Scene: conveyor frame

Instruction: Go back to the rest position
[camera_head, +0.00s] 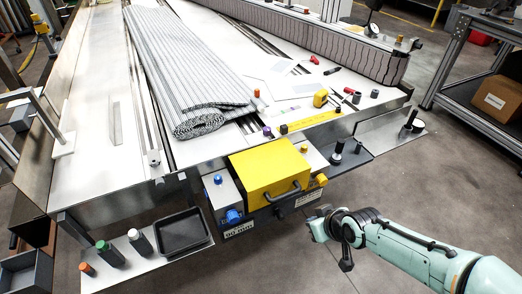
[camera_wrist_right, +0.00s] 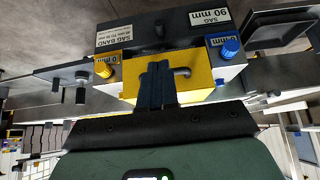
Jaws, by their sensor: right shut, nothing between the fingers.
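My right arm comes in from the lower right in the head view, with its gripper (camera_head: 322,228) over the floor just in front of the conveyor frame. It is apart from the yellow box (camera_head: 268,172) with a dark handle on the frame's near end. In the right wrist view the fingers of the gripper (camera_wrist_right: 157,82) are together and hold nothing. Behind them, upside down, are the yellow box (camera_wrist_right: 125,82), a blue knob (camera_wrist_right: 230,47) and a "SAG 90 mm" label (camera_wrist_right: 287,16). My left gripper is out of view.
A striped roll of material (camera_head: 185,75) lies on the conveyor table. A black tray (camera_head: 182,232) and several capped bottles stand on a low shelf at left. Small tools lie at the table's right. A side plate (camera_head: 390,130) juts out at right. The floor (camera_head: 440,190) at right is clear.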

